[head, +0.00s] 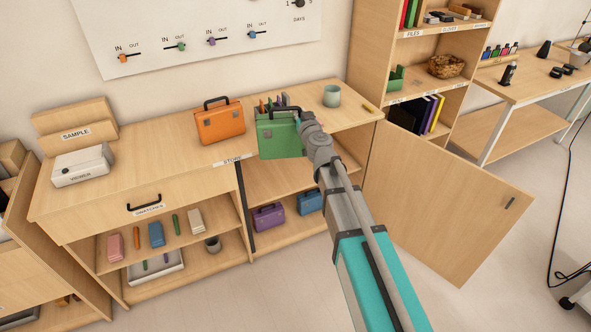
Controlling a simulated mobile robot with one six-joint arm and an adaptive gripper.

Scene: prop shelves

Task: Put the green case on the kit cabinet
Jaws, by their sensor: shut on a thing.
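The green case (278,140) hangs upright from its dark handle at my gripper (299,117), which is shut on it; the fingertips are mostly hidden by the wrist. The case overlaps the front top edge of the wooden cabinet with the open door (352,118). I take this to be the kit cabinet, though the label I can make out seems to read STORE. From this view I cannot tell whether the case is over the top or just in front of it, or touching. A purple case (268,217) and a blue case (310,202) stand inside on a lower shelf.
An orange case (219,123) stands on the top left of the green one. A pale green cup (332,95) and a holder of pens (275,104) stand behind. The cabinet door (440,205) hangs wide open at right. A white box (83,165) sits far left.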

